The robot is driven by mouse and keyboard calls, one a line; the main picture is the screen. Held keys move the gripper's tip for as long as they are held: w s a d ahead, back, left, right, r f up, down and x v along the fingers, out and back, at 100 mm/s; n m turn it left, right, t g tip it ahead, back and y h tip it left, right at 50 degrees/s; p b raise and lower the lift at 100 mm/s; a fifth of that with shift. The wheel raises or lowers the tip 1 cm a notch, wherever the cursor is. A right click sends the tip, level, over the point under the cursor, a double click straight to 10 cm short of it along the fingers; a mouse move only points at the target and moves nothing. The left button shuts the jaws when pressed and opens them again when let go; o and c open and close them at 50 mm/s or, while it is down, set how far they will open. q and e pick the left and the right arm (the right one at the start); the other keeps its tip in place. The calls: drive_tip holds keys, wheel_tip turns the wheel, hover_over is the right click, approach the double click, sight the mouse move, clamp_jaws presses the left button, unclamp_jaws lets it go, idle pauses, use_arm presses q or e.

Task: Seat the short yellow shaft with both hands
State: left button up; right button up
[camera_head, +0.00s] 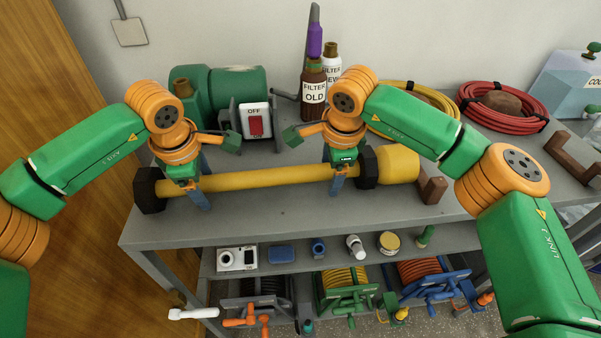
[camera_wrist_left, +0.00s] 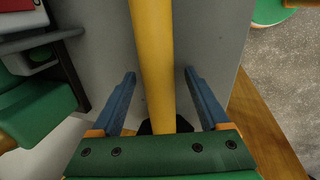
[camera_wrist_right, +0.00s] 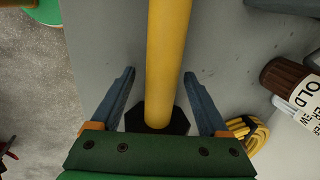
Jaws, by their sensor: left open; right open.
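The yellow shaft (camera_head: 265,178) lies lengthwise on the grey bench, with a black hexagonal collar (camera_head: 149,190) near its left end and another (camera_head: 367,167) toward the right. A wider yellow cylinder (camera_head: 398,163) sits beyond the right collar. My left gripper (camera_head: 200,180) is open around the shaft near its left end. In the left wrist view, its blue fingers stand on either side of the shaft (camera_wrist_left: 153,60), with gaps. My right gripper (camera_head: 336,168) is open around the shaft just left of the right collar. In the right wrist view, its fingers also stand clear of the shaft (camera_wrist_right: 168,60).
Brown notched blocks stand at the right, one near the yellow cylinder (camera_head: 432,187) and one farther right (camera_head: 573,152). Behind the shaft are a switch box (camera_head: 256,121), bottles (camera_head: 314,90) and a red cable coil (camera_head: 503,106). A lower shelf holds a camera (camera_head: 237,259). The front bench strip is clear.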

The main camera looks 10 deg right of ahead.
use_arm(q)
clamp_jaws()
use_arm(e)
drive_tip(key=shift+w, duration=0.1)
clamp_jaws()
use_arm(q)
drive_tip(key=shift+w, duration=0.1)
drive_tip(key=shift+r, duration=0.1)
use_arm(e)
drive_tip(key=shift+w, duration=0.1)
idle(0.7)
